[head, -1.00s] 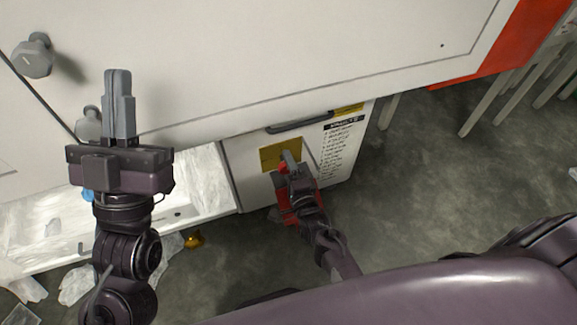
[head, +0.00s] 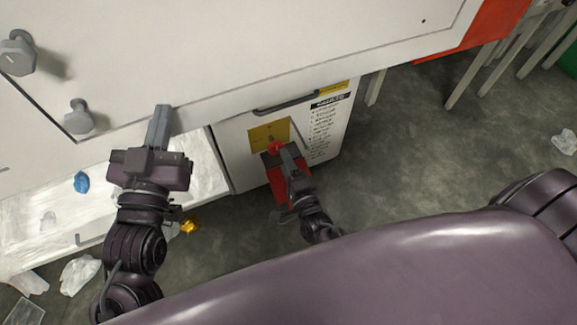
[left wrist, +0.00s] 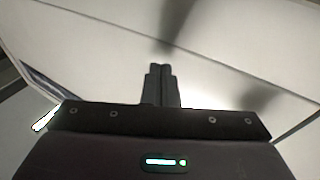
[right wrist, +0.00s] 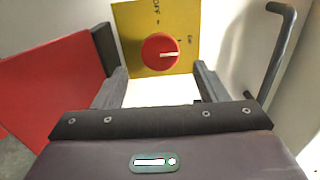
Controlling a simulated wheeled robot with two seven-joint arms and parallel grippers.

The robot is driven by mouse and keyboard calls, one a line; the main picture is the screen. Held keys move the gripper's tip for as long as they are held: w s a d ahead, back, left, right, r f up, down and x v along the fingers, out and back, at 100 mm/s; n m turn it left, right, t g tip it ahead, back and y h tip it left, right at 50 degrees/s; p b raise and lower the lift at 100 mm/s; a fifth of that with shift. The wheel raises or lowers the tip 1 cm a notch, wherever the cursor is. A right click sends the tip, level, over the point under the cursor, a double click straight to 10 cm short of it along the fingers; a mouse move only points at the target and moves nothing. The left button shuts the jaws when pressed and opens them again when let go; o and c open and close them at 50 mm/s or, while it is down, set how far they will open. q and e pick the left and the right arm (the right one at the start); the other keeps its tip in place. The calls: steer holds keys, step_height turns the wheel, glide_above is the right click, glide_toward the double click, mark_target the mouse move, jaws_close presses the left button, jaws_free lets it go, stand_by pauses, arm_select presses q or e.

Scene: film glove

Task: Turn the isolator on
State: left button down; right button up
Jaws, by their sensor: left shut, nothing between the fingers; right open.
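The isolator is a round red knob (right wrist: 160,52) with a pale pointer mark, on a yellow plate (right wrist: 185,14) on the white cabinet front. In the right wrist view the pointer lies roughly horizontal. In the head view the red knob (head: 275,148) and the yellow plate (head: 262,133) show just beyond my right gripper (head: 284,150). My right gripper also shows in the right wrist view (right wrist: 160,80), open, its fingers on either side below the knob, with nothing visible between them. My left gripper (head: 160,125) is shut and empty in front of the white cabinet; it also shows in the left wrist view (left wrist: 161,72).
A red box-like thing (right wrist: 50,85) stands left of the plate, close to my right gripper's left finger. A grey bar handle (right wrist: 280,55) sticks out at the right. Grey knobs (head: 78,118) project at the upper left. Crumpled litter (head: 80,275) lies on the floor.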

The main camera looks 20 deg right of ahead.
arm_select(q)
steer(key=shift+d+f+g, duration=0.1)
steer(key=shift+f+g, duration=0.7)
steer(key=shift+f, duration=0.65)
arm_select(e)
steer(key=shift+s, duration=0.7)
